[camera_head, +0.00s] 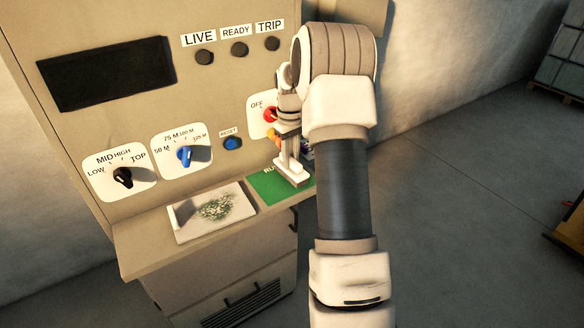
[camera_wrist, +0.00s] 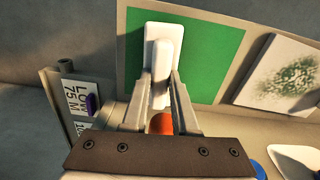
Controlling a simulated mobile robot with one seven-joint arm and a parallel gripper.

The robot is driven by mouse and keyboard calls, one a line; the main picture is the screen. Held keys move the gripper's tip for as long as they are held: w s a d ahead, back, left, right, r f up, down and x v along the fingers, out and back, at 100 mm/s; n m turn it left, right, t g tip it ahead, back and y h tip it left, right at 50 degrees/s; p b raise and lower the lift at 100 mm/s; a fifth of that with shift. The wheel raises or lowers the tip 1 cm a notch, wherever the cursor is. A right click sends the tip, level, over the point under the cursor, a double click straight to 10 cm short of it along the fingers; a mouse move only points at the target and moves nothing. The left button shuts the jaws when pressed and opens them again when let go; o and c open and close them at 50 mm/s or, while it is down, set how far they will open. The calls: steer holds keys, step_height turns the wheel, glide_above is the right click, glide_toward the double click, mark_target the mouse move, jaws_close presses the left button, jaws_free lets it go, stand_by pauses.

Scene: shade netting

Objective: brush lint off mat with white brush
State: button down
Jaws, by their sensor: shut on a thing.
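The white brush (camera_head: 292,174) is in my gripper (camera_head: 288,132), over the green mat (camera_head: 264,188) on the cabinet's ledge. In the wrist view the two fingers (camera_wrist: 160,88) are closed on the brush's handle, and its white head (camera_wrist: 158,32) lies in front of the green mat (camera_wrist: 212,45). I cannot tell whether the brush touches it. The pale mat (camera_head: 188,227) lies to the left of the green one, with a patch of green-grey lint (camera_head: 216,208) on it. This mat also shows at the right of the wrist view (camera_wrist: 262,62). My arm hides some of the panel.
The cabinet panel rises behind the ledge (camera_head: 130,250). It carries a black knob (camera_head: 123,178), a blue knob (camera_head: 185,156), a blue reset button (camera_head: 232,144) and a red knob (camera_head: 270,114) close to my gripper. Open floor (camera_head: 460,210) lies to the right.

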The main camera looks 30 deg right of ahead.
steer(key=shift+r, duration=0.3)
steer(key=shift+s, duration=0.1)
steer(key=shift+s+a+b, duration=0.2)
steer(key=shift+s+b, duration=0.65)
steer(key=shift+s, duration=2.05)
steer(key=shift+r+p, duration=1.25)
steer(key=shift+r, duration=0.25)
steer(key=shift+m, duration=0.8)
steer(key=shift+w+a+f+b, duration=0.25)
steer(key=shift+w+a, duration=0.6)
steer(key=shift+a, duration=2)
steer(key=shift+w+a+f+b, duration=0.25)
steer(key=shift+w+a, duration=0.55)
steer(key=shift+a, duration=2.05)
steer(key=shift+w+a+f+b, duration=0.25)
steer(key=shift+w+a, duration=0.6)
steer(key=shift+a, duration=2)
steer(key=shift+f, duration=0.5)
